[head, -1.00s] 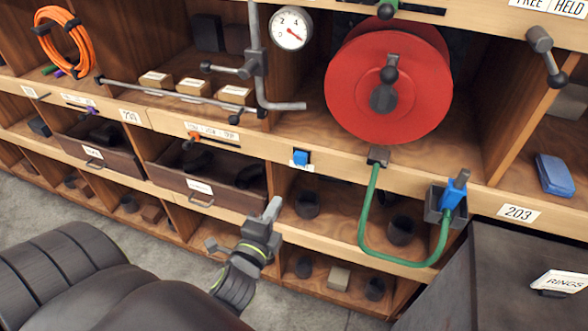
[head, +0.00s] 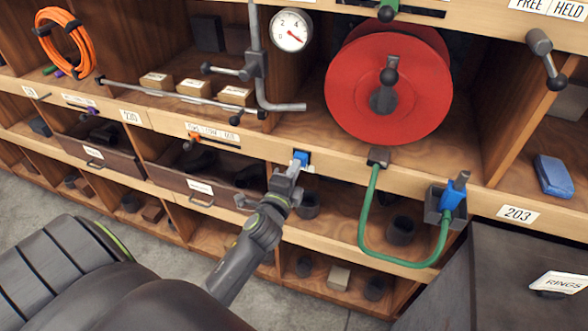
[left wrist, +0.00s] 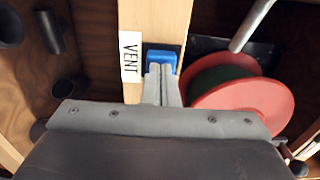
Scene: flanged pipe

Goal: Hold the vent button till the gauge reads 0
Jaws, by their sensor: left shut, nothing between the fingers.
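The vent button (head: 301,157) is a small blue block on the wooden shelf edge, below and left of the red reel. It also shows in the left wrist view (left wrist: 161,58), beside a label reading VENT (left wrist: 130,58). My left gripper (head: 292,168) is shut and empty, its fingertips right at the button. In the left wrist view the fingertips (left wrist: 162,75) overlap the button's lower part; I cannot tell whether they press it. The round white gauge (head: 291,31) has a red needle pointing to the lower right, clearly off 0. My right gripper is out of view.
A red reel (head: 345,85) fills the bay right of the gauge. A grey pipe (head: 280,106) ends above the button. A green hose (head: 365,215) loops down at the right to a blue-handled fitting (head: 453,195). Drawers (head: 200,187) sit to the left.

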